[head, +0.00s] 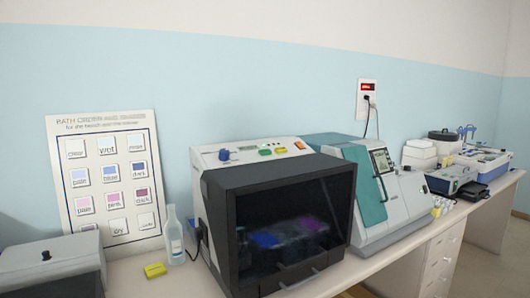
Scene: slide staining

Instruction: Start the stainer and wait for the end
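The stainer (292,228) stands on the bench at the centre of the head view. Its dark front window looks closed, and blurred blue, purple and pink patches show dimly behind it. On its top panel are a blue knob (224,155), a green button (265,152), another small green-yellow light or button (281,150) and an orange-red switch (299,145). A small display on the panel is too small to read. Neither of my grippers is in view.
A bath-order chart (107,180) leans on the wall at left. A clear bottle (174,237) and yellow block (155,270) stand left of the stainer. A teal-and-white machine (385,205) stands close on its right. A grey box (52,268) is at far left.

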